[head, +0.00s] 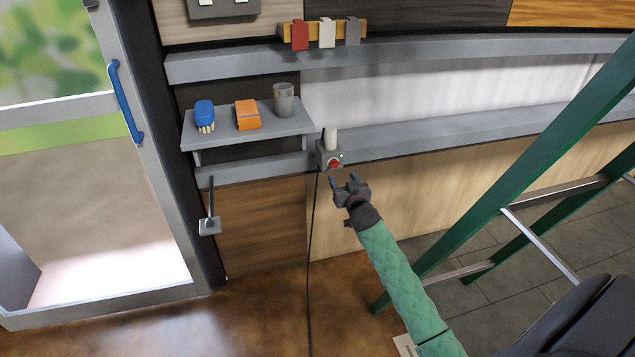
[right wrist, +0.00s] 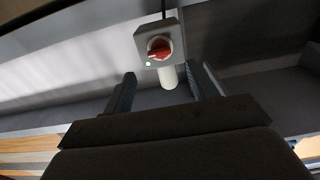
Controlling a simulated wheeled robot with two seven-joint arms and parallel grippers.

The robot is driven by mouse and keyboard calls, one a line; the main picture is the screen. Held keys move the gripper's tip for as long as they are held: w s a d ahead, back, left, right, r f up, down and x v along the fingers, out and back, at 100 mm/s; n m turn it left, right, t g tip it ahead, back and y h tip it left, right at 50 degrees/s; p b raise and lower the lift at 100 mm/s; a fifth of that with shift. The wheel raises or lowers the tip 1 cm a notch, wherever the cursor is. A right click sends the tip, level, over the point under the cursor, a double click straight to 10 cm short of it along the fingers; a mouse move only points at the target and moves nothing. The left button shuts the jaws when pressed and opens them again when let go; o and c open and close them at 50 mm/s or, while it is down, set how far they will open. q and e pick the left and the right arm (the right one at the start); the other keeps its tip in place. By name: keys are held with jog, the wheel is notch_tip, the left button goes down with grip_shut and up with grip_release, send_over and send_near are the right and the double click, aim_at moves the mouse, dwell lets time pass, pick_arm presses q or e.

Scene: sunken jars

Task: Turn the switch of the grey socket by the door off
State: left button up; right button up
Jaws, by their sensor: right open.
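The grey socket (head: 324,152) is a small box on the ledge right of the door, with a red rotary switch (head: 334,164) on its front and a small lit green light beside it. A white cylindrical plug (head: 330,138) sticks up from it. In the right wrist view, the socket (right wrist: 144,37), the red switch (right wrist: 159,48) and the white plug (right wrist: 168,77) show beyond the fingers. My right gripper (head: 344,181) is open and empty, just below and in front of the switch, apart from it. It also shows in the right wrist view (right wrist: 160,88). My left gripper is not in view.
The glass door (head: 90,130) with a blue handle (head: 125,102) stands at the left. A small shelf (head: 265,130) holds a blue item, an orange box and a grey cup. A black cable (head: 310,230) hangs below the socket. A green frame (head: 520,160) stands at the right.

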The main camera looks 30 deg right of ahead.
aim_at(336, 167)
jog(key=x, duration=0.6)
jog(key=shift+w, duration=0.15)
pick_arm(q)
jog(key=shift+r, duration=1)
pick_arm(e)
jog(key=shift+w+d, duration=0.15)
jog(key=shift+w, duration=0.35)
jog(key=shift+c, duration=0.2)
jog(key=c, duration=0.9)
